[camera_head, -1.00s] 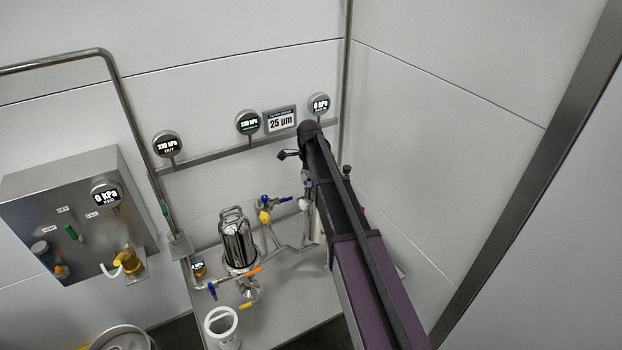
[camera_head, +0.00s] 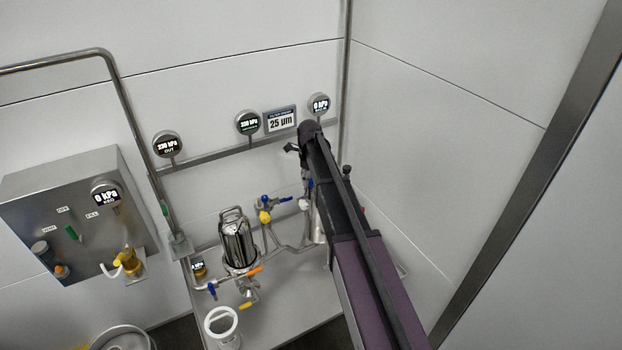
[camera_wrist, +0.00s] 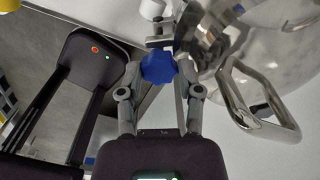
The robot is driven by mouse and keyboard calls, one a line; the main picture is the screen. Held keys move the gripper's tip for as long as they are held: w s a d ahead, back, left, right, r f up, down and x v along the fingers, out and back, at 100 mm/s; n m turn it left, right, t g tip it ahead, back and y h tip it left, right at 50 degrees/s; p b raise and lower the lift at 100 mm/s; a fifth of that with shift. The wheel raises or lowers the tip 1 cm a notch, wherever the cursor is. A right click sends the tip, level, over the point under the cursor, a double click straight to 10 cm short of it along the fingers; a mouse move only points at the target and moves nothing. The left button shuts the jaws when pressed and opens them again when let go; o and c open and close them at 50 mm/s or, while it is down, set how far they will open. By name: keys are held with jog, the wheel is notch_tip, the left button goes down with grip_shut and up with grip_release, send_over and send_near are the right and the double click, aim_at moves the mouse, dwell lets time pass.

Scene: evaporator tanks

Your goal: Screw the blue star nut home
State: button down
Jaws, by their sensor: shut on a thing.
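The blue star nut (camera_wrist: 158,67) shows in the wrist view, between the two grey fingers of my gripper (camera_wrist: 157,75). My gripper is shut on it. The nut sits at a metal clamp bracket (camera_wrist: 158,42), beside a shiny steel vessel (camera_wrist: 290,40) with a bent tube handle (camera_wrist: 250,95). How far the nut is threaded cannot be seen. In the head view my arm covers the nut, and my fingers are not clearly seen there.
A steel filter housing (camera_head: 237,243) with coloured valve handles stands on the bench, left of my arm. A white bucket (camera_head: 222,327) is in front of it. A control box (camera_head: 75,215) is at the left. Wall gauges (camera_head: 247,122) line a rail. Bare wall lies to the right.

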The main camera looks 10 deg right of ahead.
aim_at(310, 181)
jog(key=shift+w, duration=0.15)
jog(key=shift+c, duration=1.3)
grip_release()
jog(key=r+p, duration=0.5)
jog(key=shift+s, duration=0.2)
jog(key=shift+s, duration=0.15)
